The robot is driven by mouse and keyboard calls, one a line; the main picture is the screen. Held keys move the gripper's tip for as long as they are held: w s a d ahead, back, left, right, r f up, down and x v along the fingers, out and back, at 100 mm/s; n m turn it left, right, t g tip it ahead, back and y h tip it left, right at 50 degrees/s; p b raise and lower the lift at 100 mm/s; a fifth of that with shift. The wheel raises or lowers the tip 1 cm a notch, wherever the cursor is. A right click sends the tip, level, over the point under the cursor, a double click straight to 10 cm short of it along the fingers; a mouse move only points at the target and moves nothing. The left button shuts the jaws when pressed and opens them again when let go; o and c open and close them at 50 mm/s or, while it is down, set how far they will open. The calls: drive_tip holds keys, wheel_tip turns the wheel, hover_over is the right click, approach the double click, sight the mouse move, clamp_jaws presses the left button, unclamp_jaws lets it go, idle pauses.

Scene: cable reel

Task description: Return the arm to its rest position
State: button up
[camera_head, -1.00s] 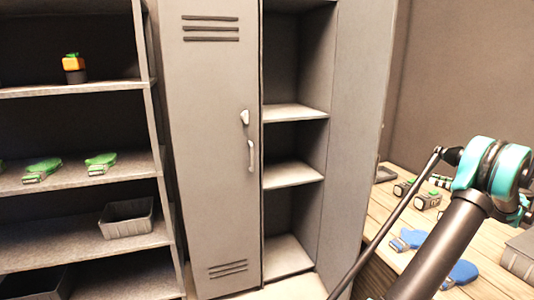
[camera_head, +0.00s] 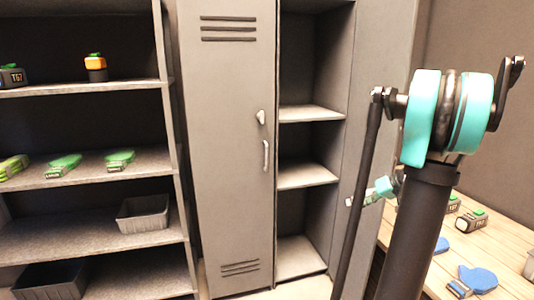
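My arm is raised at the right of the view, with a large teal joint (camera_head: 423,118) on top of a dark link (camera_head: 418,225). A thin dark rod (camera_head: 360,190) runs down beside the link. A small teal and pale part of my arm shows behind the link, in front of the locker's right side. It may be my gripper, but the link partly hides it and its fingers cannot be made out. I cannot see whether it holds anything.
A grey locker (camera_head: 233,150) stands in the middle, its right compartment open with empty shelves (camera_head: 302,175). A shelf unit at left holds green-topped items (camera_head: 63,165), a grey bin (camera_head: 143,213) and a dark bin (camera_head: 50,281). A wooden table (camera_head: 500,236) at right bears blue items (camera_head: 478,279).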

drive_tip(key=s+a+f+m+h, duration=0.1)
drive_tip(key=s+a+f+h, duration=0.3)
drive_tip(key=s, duration=0.8)
drive_tip(key=s+a+f+m+g+h, duration=0.1)
drive_tip(key=s+a+f+h, duration=0.2)
drive_tip(key=s+a+f, duration=0.5)
drive_tip(key=s+a, duration=0.2)
drive_tip(key=s, duration=0.2)
drive_tip(key=shift+s+h, duration=0.2)
drive_tip(key=shift+h, duration=0.2)
drive_tip(key=shift+a+f, duration=0.1)
drive_tip(key=shift+a, duration=0.05)
